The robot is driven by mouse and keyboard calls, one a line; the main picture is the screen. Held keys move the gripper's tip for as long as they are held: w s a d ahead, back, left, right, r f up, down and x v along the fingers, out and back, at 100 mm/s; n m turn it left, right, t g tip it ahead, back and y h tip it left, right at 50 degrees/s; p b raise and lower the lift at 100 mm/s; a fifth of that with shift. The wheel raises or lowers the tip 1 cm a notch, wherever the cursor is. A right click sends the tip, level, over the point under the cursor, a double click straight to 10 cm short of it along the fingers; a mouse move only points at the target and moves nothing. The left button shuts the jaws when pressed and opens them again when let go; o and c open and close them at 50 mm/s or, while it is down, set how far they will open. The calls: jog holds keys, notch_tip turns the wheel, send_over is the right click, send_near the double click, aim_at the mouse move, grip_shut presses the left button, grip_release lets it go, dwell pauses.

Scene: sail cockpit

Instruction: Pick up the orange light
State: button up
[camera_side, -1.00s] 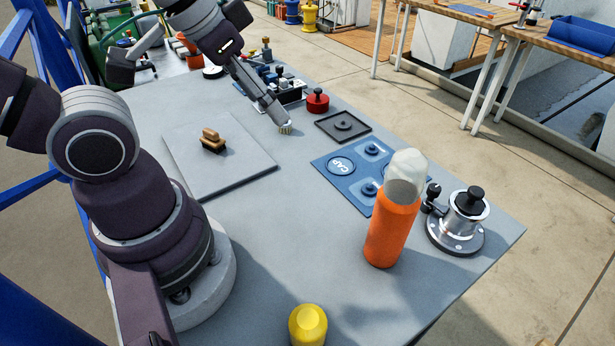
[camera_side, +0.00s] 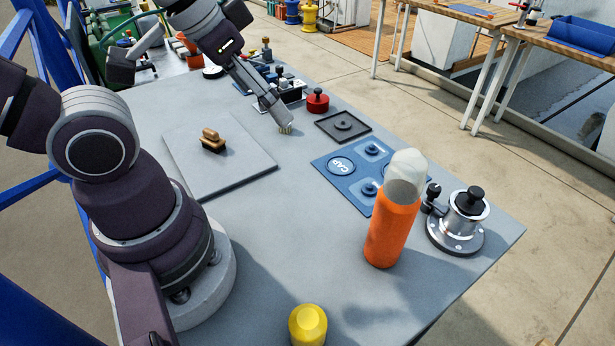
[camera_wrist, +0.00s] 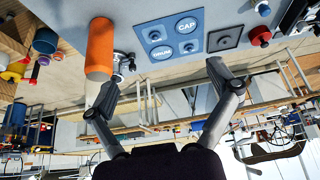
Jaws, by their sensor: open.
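The orange light (camera_side: 391,228) stands upright on the grey table, an orange cylinder with a translucent whitish top. It also shows in the wrist view (camera_wrist: 100,48) at upper left, close to the left finger in the picture, with its top end partly hidden by that finger. My gripper (camera_side: 284,129) is over the far side of the table in the side view, well apart from the light. In the wrist view my gripper (camera_wrist: 162,76) has its two fingers spread wide with nothing between them.
A metal winch (camera_side: 457,226) stands right beside the light. A blue panel marked CAP (camera_side: 333,184) lies behind it, with a dark square tray (camera_side: 343,127) and a red knob (camera_side: 317,101) farther back. A yellow object (camera_side: 308,325) is at the front. A wooden-handled brush (camera_side: 212,140) sits on a grey board.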

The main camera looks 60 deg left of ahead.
jog(key=m+g+h, duration=0.6)
jog(key=m+h, duration=0.1)
jog(key=m, duration=1.1)
send_near(398, 201)
notch_tip(398, 201, down, 2)
jog(key=x, duration=0.3)
jog(key=w+x, duration=0.1)
jog(key=x, duration=0.2)
jog(key=w+a+x, duration=0.1)
jog(key=x, duration=0.2)
jog(key=shift+d+f, duration=0.2)
jog(key=shift+f, duration=0.55)
jog(key=shift+c, duration=0.3)
jog(key=c, duration=1.3)
jog(key=shift+o, duration=0.2)
jog(key=shift+r, duration=0.15)
